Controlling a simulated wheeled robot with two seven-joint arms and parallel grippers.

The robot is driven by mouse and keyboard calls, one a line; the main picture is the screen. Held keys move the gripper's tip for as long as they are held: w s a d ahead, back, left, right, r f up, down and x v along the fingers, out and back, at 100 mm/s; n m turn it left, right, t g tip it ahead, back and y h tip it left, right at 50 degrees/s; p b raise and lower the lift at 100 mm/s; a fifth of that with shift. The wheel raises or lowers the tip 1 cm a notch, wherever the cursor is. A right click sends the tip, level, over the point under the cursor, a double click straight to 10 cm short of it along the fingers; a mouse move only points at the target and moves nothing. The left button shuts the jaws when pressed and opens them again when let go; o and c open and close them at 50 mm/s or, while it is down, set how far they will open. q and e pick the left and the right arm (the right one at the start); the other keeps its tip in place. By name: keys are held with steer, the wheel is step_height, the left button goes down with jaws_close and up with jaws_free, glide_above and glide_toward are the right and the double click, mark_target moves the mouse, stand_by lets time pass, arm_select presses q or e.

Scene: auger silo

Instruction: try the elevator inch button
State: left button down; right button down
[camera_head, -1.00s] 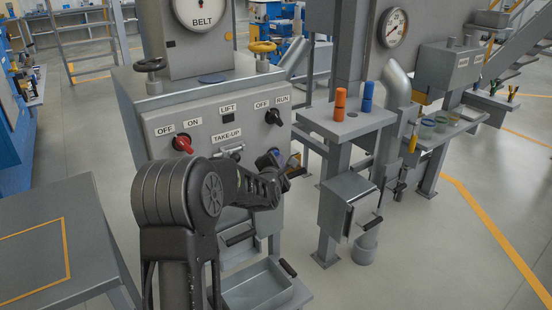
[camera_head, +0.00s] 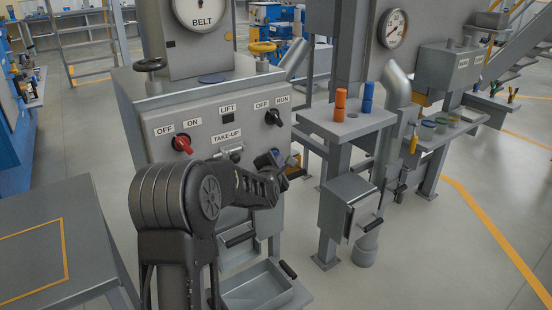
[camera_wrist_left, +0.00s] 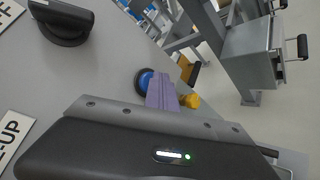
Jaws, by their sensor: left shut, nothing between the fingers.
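The grey control panel (camera_head: 160,132) carries labels for OFF/ON, LIFT, OFF/RUN and TAKE-UP. A round blue button in a dark collar (camera_wrist_left: 146,81) sits on the panel face in the left wrist view, below the black OFF/RUN knob in the head view. My left gripper (camera_wrist_left: 161,82) is shut and empty, its purple fingertips overlapping the right side of the blue button. I cannot tell whether they touch it. In the head view my dark left arm covers the panel's lower right, and the fingertips are hard to make out. My right gripper is out of view.
A red-handled switch (camera_head: 182,145) and a black knob (camera_head: 273,118) stick out from the panel. The knob also shows in the left wrist view (camera_wrist_left: 68,22). A yellow part (camera_wrist_left: 191,101) lies just past the fingertips. A grey tray (camera_head: 262,287) sits below the panel.

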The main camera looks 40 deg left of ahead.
arm_select(q)
steer(key=shift+s+d, duration=0.3)
steer(key=shift+d, duration=0.55)
steer(key=d, duration=0.2)
steer(key=s+d, duration=0.1)
steer(key=d, duration=0.2)
steer(key=shift+s, duration=0.2)
stand_by(0.7)
